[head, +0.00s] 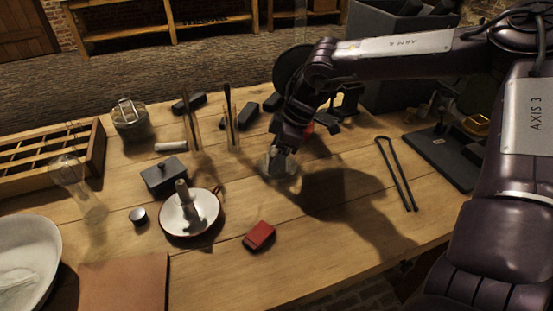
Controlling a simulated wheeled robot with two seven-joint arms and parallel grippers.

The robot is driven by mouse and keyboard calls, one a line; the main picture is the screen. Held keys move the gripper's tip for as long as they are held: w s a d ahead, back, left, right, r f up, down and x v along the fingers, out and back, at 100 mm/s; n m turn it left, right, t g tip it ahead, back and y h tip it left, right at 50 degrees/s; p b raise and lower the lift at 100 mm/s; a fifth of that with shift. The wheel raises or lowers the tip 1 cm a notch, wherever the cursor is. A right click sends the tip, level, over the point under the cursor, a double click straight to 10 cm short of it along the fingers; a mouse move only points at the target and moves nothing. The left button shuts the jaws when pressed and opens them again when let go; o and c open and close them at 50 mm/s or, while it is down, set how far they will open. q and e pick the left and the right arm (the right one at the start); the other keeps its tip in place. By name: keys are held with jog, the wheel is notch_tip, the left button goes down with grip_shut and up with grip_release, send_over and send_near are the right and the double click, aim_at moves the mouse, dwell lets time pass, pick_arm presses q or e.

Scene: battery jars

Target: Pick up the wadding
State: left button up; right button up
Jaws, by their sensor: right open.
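My right gripper (280,166) reaches down from the upper right to the middle of the wooden table. A pale grey, soft-looking shape shows at its fingertips, low over the tabletop. I cannot clearly tell how much of it is wadding and how much is the fingers, and the gripper hides part of it. The jaws are open. A small white roll (171,146) lies apart, to the left, near upright glass pieces. My left gripper is not in view.
A white enamel candle dish (172,222) and a red box (259,235) stand in front of the gripper. A dark lidded box (163,176) is at left. Long black tongs (397,172) lie at right. The wooden table (330,250) is clear at front centre.

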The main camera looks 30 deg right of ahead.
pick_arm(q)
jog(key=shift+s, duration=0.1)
pick_arm(e)
jog(key=c, duration=1)
jog(key=shift+r, duration=0.15)
jog(key=shift+c, duration=0.2)
notch_tip(320, 180, up, 12)
jog(key=f, duration=0.1)
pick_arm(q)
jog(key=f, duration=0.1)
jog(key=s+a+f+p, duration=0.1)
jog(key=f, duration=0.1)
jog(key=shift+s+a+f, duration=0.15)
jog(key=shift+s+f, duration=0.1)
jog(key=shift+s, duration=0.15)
pick_arm(e)
notch_tip(320, 180, up, 9)
send_over(276, 150)
jog(key=shift+s+f, duration=0.1)
